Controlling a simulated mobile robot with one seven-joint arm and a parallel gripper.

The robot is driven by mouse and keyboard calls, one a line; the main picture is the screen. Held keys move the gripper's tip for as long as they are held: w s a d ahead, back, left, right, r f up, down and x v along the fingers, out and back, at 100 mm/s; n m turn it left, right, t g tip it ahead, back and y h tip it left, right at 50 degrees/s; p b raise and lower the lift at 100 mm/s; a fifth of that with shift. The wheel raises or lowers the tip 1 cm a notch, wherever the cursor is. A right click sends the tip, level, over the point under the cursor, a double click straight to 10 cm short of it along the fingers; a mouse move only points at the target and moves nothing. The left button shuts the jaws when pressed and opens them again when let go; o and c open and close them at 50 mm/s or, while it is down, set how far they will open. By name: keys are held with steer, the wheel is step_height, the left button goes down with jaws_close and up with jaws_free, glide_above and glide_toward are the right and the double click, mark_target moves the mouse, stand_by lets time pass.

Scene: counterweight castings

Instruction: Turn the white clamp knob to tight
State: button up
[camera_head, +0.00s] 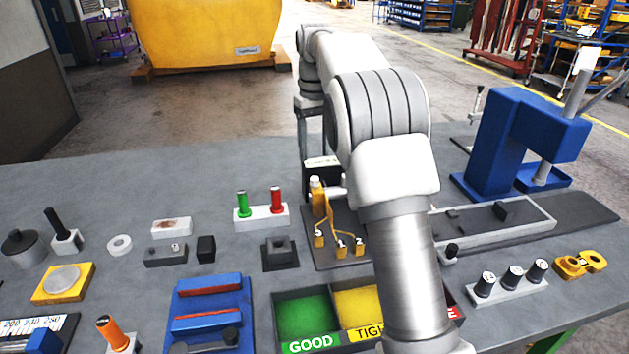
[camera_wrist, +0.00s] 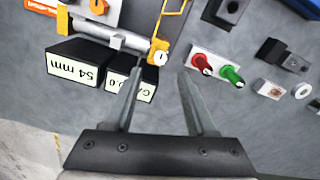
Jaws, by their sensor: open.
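A yellow clamp piece (camera_wrist: 154,45) with a small round white face (camera_wrist: 160,58) shows in the wrist view, at the end of a grey cylindrical bar (camera_wrist: 112,36). The white face has a dark mark; I take it for the clamp knob, but its setting is too small to read. My gripper (camera_wrist: 159,74) is open and empty, with the white face just beyond the gap between its fingertips, apart from them. In the head view the yellow piece (camera_head: 317,203) stands upright on a dark plate (camera_head: 350,263); my arm hides my gripper there.
Black blocks, one labelled 54 mm (camera_wrist: 76,64), stand close by the left finger. A white block with red and green knobs (camera_head: 262,216) is to the left in the head view. Green and yellow sorting bins (camera_head: 304,312) lie in front; a blue press (camera_head: 500,145) stands right.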

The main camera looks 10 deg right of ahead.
mark_target(315, 178)
step_height(315, 178, down, 7)
steer(key=shift+f+b, duration=0.1)
steer(key=shift+b, duration=0.65)
jaws_close()
